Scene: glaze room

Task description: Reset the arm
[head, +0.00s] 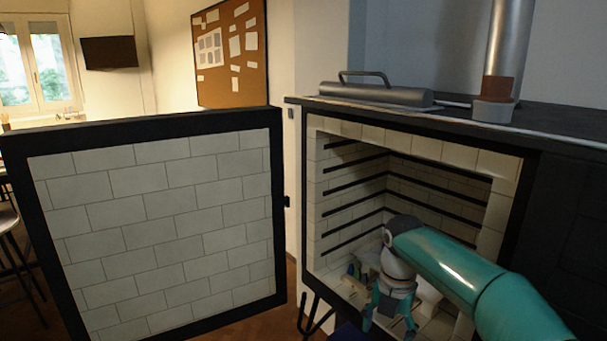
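My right arm, teal, comes in from the right and reaches into the open kiln (312,220). My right gripper (390,325) points down in the kiln's opening, low near its floor. Its teal fingers are spread apart, and I see nothing held between them. The arm and gripper hide part of the kiln's floor and right inner side. My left arm and gripper are not in view.
The brick-lined kiln door (160,210) stands wide open on the left. Dark ridges (355,161) line the kiln walls. Small coloured and pale items lie on the kiln floor beside the gripper. A metal handled lid (375,95) and a flue pipe (508,45) are on top.

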